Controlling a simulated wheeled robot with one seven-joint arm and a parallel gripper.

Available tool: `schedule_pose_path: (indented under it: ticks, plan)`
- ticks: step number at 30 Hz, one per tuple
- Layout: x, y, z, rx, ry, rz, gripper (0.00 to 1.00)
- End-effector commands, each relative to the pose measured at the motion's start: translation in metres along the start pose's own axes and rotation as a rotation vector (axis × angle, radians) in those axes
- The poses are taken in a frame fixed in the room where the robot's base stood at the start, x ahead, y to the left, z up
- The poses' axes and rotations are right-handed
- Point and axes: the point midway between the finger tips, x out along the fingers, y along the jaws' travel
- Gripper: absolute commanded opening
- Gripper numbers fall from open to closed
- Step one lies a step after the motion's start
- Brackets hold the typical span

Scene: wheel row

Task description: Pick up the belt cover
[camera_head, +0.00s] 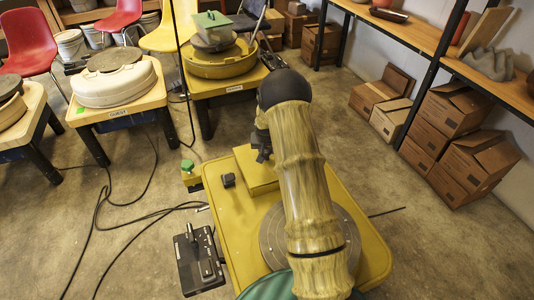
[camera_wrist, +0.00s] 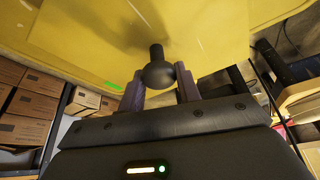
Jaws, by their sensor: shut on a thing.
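The belt cover (camera_head: 257,174) looks like a yellow box-shaped piece at the far end of the yellow wheel table in the head view. In the wrist view its yellow face (camera_wrist: 90,30) fills the top, with a dark round knob (camera_wrist: 158,73) on a short stem. My gripper (camera_wrist: 160,84) is shut on this knob, one finger on each side. In the head view my gripper (camera_head: 262,146) is a dark shape at the cover's far side, partly behind my arm. I cannot tell whether the cover touches the table.
The yellow wheel table (camera_head: 228,225) carries a grey wheel head (camera_head: 272,238), partly behind my arm, and a small black knob (camera_head: 228,180). A black pedal (camera_head: 198,258) and cables lie on the floor at left. Other wheels stand behind; shelves and cardboard boxes (camera_head: 450,110) line the right.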

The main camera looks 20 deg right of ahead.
Motion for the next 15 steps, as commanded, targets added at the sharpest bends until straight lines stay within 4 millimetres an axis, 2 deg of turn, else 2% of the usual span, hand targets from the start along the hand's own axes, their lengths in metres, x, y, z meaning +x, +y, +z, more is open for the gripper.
schedule_pose_path:
  ticks: [1,9,15]
  plan:
    - [-0.011,0.000,-0.006,0.001,0.003,-0.001,0.00]
    - [-0.061,0.000,-0.026,0.001,0.004,-0.001,0.00]
    - [-0.079,0.000,-0.033,0.001,0.001,-0.001,0.00]
